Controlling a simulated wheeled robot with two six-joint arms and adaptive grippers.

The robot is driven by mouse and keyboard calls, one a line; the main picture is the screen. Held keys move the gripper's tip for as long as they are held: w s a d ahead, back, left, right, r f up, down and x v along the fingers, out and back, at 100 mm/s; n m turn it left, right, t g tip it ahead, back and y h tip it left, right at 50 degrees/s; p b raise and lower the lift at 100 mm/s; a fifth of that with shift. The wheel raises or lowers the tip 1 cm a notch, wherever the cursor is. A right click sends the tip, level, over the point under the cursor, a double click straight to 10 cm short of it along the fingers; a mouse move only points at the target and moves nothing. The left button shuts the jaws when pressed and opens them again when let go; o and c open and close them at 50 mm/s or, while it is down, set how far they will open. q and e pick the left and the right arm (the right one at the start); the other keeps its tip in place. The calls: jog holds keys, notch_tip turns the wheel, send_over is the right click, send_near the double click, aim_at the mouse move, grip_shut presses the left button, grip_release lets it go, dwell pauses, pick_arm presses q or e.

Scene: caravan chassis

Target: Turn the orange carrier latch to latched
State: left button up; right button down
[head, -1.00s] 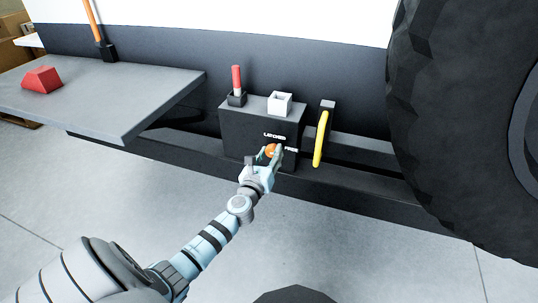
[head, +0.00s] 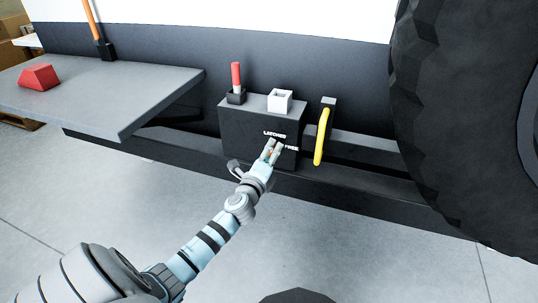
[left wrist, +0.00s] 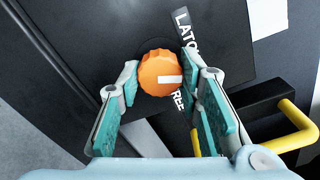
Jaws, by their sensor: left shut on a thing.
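The orange carrier latch is a ribbed round knob on the front of a dark box (head: 240,130). In the left wrist view the knob (left wrist: 155,74) sits between the two fingers of my left gripper (left wrist: 160,95), which is shut on it. Its white mark points right in that view, towards the right finger, between the LATCHED label (left wrist: 183,28) and the FREE label (left wrist: 179,101). Both labels are partly covered there. In the head view my left gripper (head: 271,150) hides most of the knob, with LATCHED above and FREE to the right. My right gripper is not in view.
A red-handled lever (head: 236,76) and a white square socket (head: 280,100) stand on the box. A yellow handle (head: 322,137) is just right of it. A grey shelf (head: 130,95) with a red block (head: 39,77) juts out left; a large tyre (head: 450,120) is right.

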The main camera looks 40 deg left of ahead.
pick_arm(q)
jog(key=n, duration=0.2)
jog(key=n+b, duration=0.1)
jog(key=shift+f+n, duration=0.2)
jog(key=shift+n, duration=0.7)
pick_arm(e)
jog(key=w, duration=0.1)
jog(key=w+a, duration=0.1)
jog(key=shift+w+a+f+t, duration=0.1)
jog(key=shift+w+a+t, duration=0.05)
jog(key=shift+w+t, duration=0.2)
jog(key=shift+w+d, duration=0.1)
jog(key=shift+d, duration=0.1)
pick_arm(q)
jog(key=o, duration=1.2)
jog(key=shift+s+r, duration=0.1)
jog(key=shift+r, duration=0.1)
jog(key=shift+d, duration=0.1)
pick_arm(e)
jog(key=shift+a, duration=0.1)
